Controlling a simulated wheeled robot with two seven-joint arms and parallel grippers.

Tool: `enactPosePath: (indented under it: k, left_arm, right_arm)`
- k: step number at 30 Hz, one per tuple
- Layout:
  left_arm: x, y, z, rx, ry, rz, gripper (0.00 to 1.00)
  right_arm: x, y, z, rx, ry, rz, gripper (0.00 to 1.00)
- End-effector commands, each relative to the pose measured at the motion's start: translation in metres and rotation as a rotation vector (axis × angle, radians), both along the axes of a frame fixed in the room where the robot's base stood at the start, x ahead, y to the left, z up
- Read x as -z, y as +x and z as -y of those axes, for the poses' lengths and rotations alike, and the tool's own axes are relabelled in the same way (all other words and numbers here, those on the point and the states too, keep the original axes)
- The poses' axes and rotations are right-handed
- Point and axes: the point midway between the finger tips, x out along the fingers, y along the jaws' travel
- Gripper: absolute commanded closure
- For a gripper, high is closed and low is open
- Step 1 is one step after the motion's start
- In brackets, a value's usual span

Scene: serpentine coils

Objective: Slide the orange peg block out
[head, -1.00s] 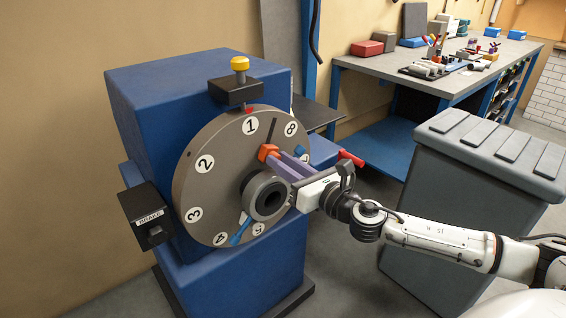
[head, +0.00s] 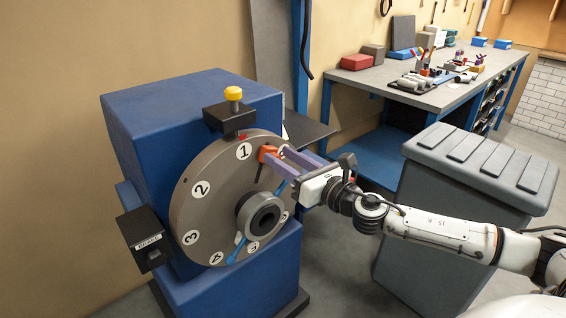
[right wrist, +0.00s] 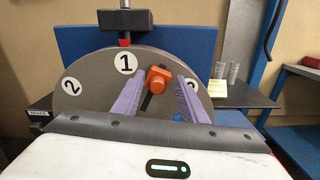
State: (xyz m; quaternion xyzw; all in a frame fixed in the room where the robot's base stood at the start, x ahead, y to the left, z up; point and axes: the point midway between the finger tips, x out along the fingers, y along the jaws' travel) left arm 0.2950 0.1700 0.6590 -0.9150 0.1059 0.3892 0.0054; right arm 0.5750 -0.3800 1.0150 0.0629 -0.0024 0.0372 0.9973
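The orange peg block (head: 266,154) sits near the rim of a large grey disc (head: 200,215), at the outer end of a dark radial slot, between the labels 1 and 8. The slot runs inward below it. My right gripper (head: 279,156) has its purple fingers pointed at the disc face. In the right wrist view my right gripper (right wrist: 158,82) is open, with its fingers apart on either side of the orange block (right wrist: 158,79). Whether a finger touches it I cannot tell. My left gripper is out of view.
A grey hub (head: 262,214) sticks out at the disc's centre. Blue handles (head: 237,250) lie on the disc. A black brake box (head: 145,240) stands left, a yellow knob (head: 233,93) above. A grey bin (head: 470,190) and workbench (head: 400,90) are right.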

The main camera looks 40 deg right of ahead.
Motion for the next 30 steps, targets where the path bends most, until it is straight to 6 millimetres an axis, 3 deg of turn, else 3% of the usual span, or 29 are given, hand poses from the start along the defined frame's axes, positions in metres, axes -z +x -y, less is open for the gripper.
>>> enactPosePath:
  k: [11,30]
  left_arm:
    - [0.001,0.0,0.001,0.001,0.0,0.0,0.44]
    - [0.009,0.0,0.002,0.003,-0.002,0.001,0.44]
  right_arm:
    - [0.005,-0.005,-0.001,-0.003,0.001,-0.009,0.62]
    - [0.006,-0.074,0.004,-0.003,0.004,-0.01,0.62]
